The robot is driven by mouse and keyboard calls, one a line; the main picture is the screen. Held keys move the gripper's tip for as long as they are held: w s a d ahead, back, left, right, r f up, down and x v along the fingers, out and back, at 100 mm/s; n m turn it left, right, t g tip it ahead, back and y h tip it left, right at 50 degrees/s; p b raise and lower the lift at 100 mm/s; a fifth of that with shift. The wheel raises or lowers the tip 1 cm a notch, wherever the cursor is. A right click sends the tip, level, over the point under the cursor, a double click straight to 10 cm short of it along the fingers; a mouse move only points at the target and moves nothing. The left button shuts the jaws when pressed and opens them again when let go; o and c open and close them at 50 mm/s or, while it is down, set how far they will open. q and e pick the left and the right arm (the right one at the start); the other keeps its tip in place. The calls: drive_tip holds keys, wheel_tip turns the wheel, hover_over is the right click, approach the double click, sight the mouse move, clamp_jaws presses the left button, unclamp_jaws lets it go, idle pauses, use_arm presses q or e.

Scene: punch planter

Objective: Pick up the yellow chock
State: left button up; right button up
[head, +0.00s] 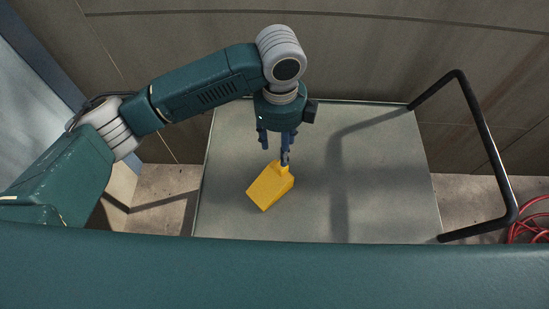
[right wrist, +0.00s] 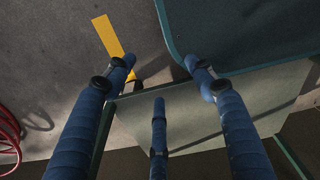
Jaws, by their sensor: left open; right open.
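The yellow chock (head: 269,189) is a wedge-shaped block with a small raised part at its far end. It lies on the grey flat platform (head: 390,205) in the head view. My left gripper (head: 277,148) points down over the chock's far end with its blue fingers open. One fingertip overlaps the chock's raised part in the picture; I cannot tell whether they touch. My right gripper (right wrist: 160,78) shows only in the right wrist view, its three blue fingers spread and nothing between them.
A black tubular handle (head: 484,137) rises at the platform's right side. A panelled wall (head: 400,40) stands behind. A yellow strip (right wrist: 107,35) marks the floor. The platform's right part is clear.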

sight(279, 164)
use_arm(q)
drive_tip(key=shift+w+a+f, duration=0.25)
drive_tip(key=shift+w+f, duration=0.1)
drive_tip(key=shift+w, duration=0.05)
drive_tip(key=f, duration=0.2)
drive_tip(key=s+f, duration=0.1)
drive_tip(key=shift+d+f+p, duration=0.1)
drive_tip(key=shift+f+p, duration=0.2)
drive_tip(key=shift+f, duration=0.45)
drive_tip(key=f, duration=0.2)
drive_tip(key=f+p, duration=0.1)
drive_tip(key=shift+d+f, duration=0.25)
drive_tip(key=shift+f, duration=0.6)
drive_tip(key=c, duration=1.1)
drive_tip(key=shift+w, duration=0.1)
clamp_jaws()
use_arm(e)
drive_tip(key=shift+s+a+r, duration=0.1)
drive_tip(key=shift+s+r, duration=0.85)
drive_tip(key=shift+s, duration=0.15)
